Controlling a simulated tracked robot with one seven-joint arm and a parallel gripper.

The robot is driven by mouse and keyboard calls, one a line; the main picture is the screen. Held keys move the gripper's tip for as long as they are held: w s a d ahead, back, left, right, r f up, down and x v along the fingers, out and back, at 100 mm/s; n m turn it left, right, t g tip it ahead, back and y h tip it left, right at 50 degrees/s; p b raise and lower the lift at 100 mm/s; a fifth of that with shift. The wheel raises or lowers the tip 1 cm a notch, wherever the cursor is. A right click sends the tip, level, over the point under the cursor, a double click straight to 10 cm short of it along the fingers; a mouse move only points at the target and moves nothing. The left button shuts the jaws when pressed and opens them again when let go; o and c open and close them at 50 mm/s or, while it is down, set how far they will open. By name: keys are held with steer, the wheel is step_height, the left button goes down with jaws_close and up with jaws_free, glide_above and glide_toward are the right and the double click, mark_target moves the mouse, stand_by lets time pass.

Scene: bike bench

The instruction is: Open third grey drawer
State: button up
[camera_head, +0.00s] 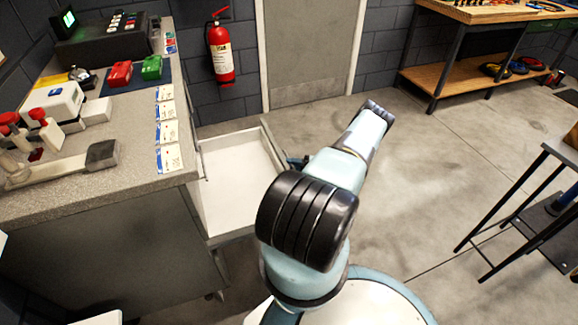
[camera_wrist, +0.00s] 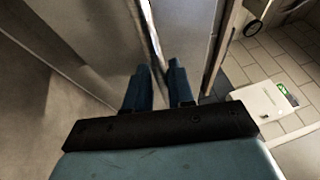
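A grey cabinet (camera_head: 95,255) stands at the left in the head view, with one drawer (camera_head: 238,172) pulled out to the right. The drawer's inside is white and looks empty. Which drawer in the stack it is cannot be told from here. My gripper (camera_head: 298,161) is at the drawer's outer front, partly hidden behind my arm. In the wrist view, the two blue fingers of my gripper (camera_wrist: 160,75) stand a narrow gap apart, with a thin pale strip, seemingly the drawer handle (camera_wrist: 152,38), between them. The contact itself is dark and hard to see.
The countertop (camera_head: 90,185) holds red and green items, cards and a grey tool. A fire extinguisher (camera_head: 221,50) hangs on the back wall beside a door (camera_head: 308,50). A workbench (camera_head: 480,50) is at back right and a dark stand (camera_head: 530,210) at right. Open floor lies between.

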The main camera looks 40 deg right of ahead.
steer(key=shift+s+d, duration=0.1)
steer(key=v, duration=1.3)
steer(key=shift+s+d, duration=0.15)
steer(key=shift+s, duration=0.05)
steer(key=shift+f, duration=0.15)
